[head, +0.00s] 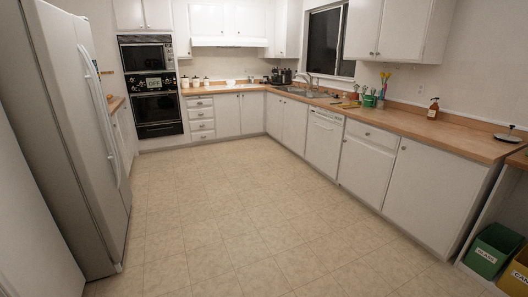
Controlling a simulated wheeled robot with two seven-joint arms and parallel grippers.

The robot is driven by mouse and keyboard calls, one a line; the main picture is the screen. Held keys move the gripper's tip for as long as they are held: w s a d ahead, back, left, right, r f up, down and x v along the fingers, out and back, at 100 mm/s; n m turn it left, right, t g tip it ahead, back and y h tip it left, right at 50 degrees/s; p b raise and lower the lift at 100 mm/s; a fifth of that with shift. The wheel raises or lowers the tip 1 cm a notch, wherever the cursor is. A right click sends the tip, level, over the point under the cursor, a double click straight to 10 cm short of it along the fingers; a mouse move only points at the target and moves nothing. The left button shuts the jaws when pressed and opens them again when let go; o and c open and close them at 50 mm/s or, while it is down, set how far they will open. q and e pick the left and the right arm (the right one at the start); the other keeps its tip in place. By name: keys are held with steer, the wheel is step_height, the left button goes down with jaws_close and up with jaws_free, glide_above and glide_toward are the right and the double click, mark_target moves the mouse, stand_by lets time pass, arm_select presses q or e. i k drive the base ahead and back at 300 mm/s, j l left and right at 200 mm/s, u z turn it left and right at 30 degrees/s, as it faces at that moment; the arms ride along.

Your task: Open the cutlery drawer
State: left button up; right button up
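A bank of white drawers (201,118) stands at the back of the kitchen, just right of the black wall ovens, with several drawers stacked and all closed. Another closed white drawer (372,136) with a small handle sits under the right-hand counter, above a cabinet door. The picture does not show which drawer holds cutlery. Neither of my grippers is in view.
The tiled floor (215,210) is clear through the middle. A white fridge (85,110) stands at the left, and wall ovens (153,85) at the back. A wooden counter (430,128) runs along the right, with a green bin (494,250) at the lower right.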

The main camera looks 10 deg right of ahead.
mark_target(388, 140)
steer(key=i+l+z, duration=0.2)
steer(key=i, duration=0.35)
steer(key=i+j+z, duration=0.2)
steer(key=i, duration=0.35)
steer(key=i+z, duration=0.2)
steer(key=i, duration=0.4)
steer(key=i+j+z, duration=0.15)
steer(key=i, duration=0.4)
steer(key=i+j+z, duration=0.2)
steer(key=i, duration=0.35)
steer(key=j, duration=0.1)
